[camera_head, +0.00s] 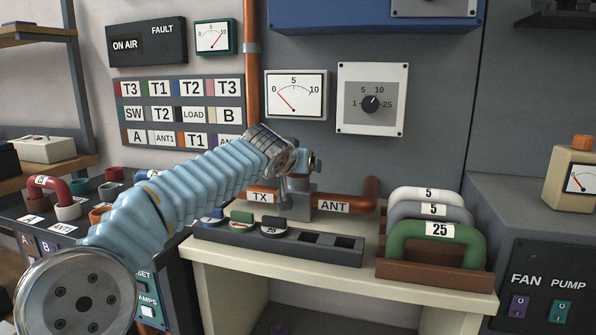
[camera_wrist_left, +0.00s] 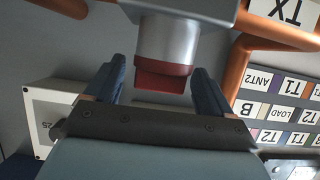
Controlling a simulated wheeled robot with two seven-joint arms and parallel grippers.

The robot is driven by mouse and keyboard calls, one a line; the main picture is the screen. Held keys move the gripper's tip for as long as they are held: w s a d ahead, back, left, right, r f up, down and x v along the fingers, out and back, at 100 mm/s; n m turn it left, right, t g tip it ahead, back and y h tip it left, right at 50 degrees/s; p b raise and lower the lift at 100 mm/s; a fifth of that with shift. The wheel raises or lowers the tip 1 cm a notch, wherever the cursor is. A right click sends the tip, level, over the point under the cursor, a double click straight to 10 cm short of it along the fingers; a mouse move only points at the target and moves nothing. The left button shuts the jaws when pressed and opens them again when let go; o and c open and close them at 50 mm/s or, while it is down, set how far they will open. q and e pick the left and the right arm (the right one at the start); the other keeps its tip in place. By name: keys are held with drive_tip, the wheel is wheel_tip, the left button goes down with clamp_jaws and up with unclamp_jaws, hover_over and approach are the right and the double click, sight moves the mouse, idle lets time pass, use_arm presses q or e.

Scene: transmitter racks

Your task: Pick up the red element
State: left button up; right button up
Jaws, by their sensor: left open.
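The red element (camera_wrist_left: 160,82) shows in the left wrist view, seated in a silver round socket of the grey line body (camera_head: 298,202) on the copper pipe between the TX and ANT labels. My left gripper (camera_wrist_left: 160,70) is open, with one dark blue finger on each side of the red element. Gaps show between fingers and element, so it is not held. In the head view my left arm reaches in from the left, and its wrist hides most of the element and fingers. My right gripper is not in view.
A dark tray (camera_head: 340,252) below holds blue, green and black elements and has empty slots. White, grey and green handled loads (camera_head: 440,245) stand in a brown rack to the right. Meters and a dial panel (camera_head: 372,98) are on the wall behind. Copper pipe runs close beside the gripper.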

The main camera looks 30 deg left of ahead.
use_arm(q)
drive_tip(key=c, duration=1.1)
drive_tip(key=shift+r, duration=0.1)
